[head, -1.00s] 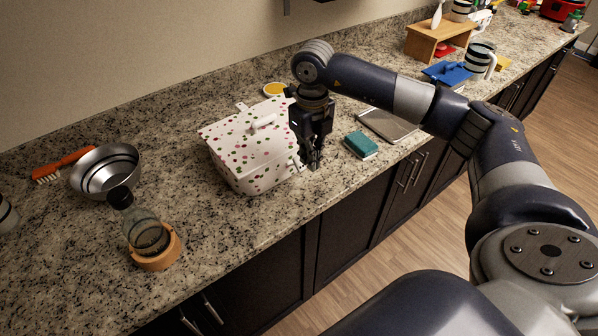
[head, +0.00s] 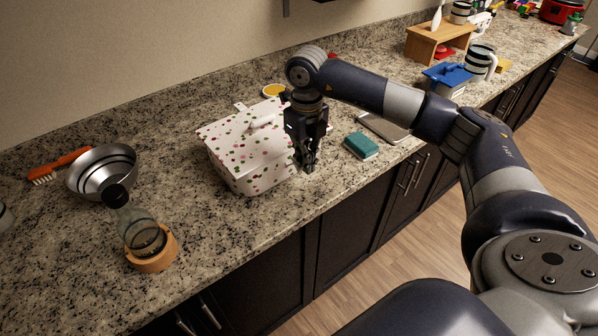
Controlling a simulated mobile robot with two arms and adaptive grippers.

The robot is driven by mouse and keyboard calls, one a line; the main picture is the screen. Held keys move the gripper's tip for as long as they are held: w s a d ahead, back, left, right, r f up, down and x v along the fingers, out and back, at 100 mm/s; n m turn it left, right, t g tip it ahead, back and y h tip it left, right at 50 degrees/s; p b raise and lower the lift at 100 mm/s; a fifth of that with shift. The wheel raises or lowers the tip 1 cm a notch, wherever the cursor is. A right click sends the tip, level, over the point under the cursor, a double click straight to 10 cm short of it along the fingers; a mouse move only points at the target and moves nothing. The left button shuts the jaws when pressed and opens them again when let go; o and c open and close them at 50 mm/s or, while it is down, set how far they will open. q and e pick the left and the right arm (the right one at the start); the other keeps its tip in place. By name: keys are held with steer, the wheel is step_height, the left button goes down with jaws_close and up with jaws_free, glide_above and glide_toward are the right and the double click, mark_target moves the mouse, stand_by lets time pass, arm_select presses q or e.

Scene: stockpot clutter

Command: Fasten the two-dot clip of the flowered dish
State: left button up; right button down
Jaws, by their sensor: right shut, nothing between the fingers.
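The flowered dish (head: 245,165) is a white box with pink, green and dark spots, standing on the granite counter at the picture's middle left. Its lid (head: 235,133) is on and carries a white handle (head: 263,121). A white clip tab (head: 240,106) sticks out at the far edge. My right gripper (head: 307,170) points down at the dish's right side, shut and empty, very close to the wall; I cannot tell whether it touches. The gripper hides the right edge of the dish, and I cannot make out the two-dot mark. My left gripper is not in view.
A teal sponge (head: 361,145) and a grey flat slab (head: 383,127) lie to the right. A yellow-filled small dish (head: 273,91) is behind. A metal bowl (head: 102,172), an orange brush (head: 60,164) and a bottle on a wooden ring (head: 153,255) stand left. The counter in front is narrow.

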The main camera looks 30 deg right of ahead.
steer(key=shift+w, duration=0.25)
steer(key=shift+w+a, duration=0.15)
steer(key=shift+w, duration=0.65)
steer(key=shift+w+a, duration=0.1)
steer(key=shift+w, duration=0.65)
step_height(320, 180, up, 2)
steer(key=shift+s+r+p, duration=0.1)
steer(key=shift+s+p, duration=0.05)
steer(key=shift+p, duration=0.5)
step_height(320, 180, up, 6)
steer(key=s+p, duration=0.2)
steer(key=p, duration=0.1)
steer(key=shift+s+d+p, duration=0.2)
steer(key=shift+s+p, duration=0.1)
steer(key=shift+a+f, duration=0.1)
steer(key=shift+f, duration=0.1)
